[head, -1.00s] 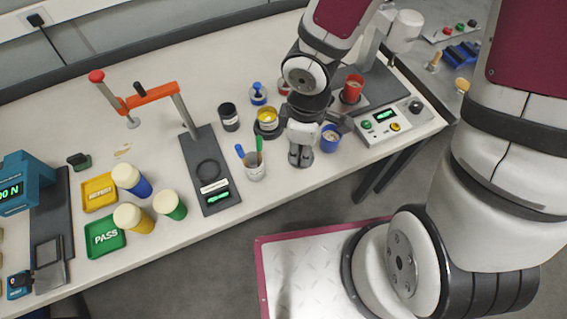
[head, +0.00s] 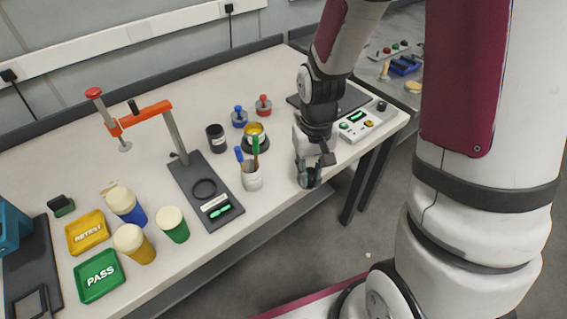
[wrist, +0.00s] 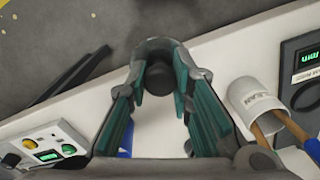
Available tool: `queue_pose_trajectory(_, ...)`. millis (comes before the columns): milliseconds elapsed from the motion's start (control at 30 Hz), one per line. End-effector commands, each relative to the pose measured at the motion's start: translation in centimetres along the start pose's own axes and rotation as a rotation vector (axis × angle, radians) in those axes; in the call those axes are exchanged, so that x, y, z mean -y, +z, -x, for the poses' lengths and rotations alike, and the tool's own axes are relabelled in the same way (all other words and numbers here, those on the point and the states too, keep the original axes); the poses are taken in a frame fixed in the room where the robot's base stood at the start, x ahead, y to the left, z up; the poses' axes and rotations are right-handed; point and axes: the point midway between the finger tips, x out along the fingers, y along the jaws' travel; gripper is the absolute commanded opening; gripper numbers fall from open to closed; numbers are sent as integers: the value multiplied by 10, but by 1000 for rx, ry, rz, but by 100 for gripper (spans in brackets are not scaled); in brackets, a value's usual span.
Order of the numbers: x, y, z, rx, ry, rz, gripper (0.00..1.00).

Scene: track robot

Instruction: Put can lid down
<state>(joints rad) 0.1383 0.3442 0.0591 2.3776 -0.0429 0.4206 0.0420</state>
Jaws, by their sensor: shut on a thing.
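My gripper (head: 312,178) hangs near the table's front edge, right of the brush cup, in the head view. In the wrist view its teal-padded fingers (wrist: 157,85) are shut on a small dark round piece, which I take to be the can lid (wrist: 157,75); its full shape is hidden. The yellow open can (head: 254,129) stands on a dark round base behind the brush cup. Two lidlike pieces with knobs, one blue (head: 239,118) and one red (head: 263,106), rest on the table farther back.
The white brush cup (head: 252,178) stands close left of my gripper, its handles sticking up; it shows in the wrist view (wrist: 250,95). A control box (head: 360,124) is to the right. A dark clamp stand (head: 190,185) is to the left. Bare table lies at the back left.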

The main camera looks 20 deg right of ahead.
Motion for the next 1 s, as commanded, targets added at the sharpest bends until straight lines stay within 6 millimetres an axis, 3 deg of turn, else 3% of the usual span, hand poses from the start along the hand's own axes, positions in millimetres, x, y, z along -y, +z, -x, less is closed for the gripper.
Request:
queue_pose_trajectory(200,21,-51,-6,-1,0,4,0)
queue_pose_trajectory(400,33,-83,-9,0,0,3,0)
queue_pose_trajectory(600,37,-92,-12,2,1,3,0)
queue_pose_trajectory(833,37,-91,-41,4,1,3,0)
queue_pose_trajectory(1000,37,-92,-45,0,0,3,0)
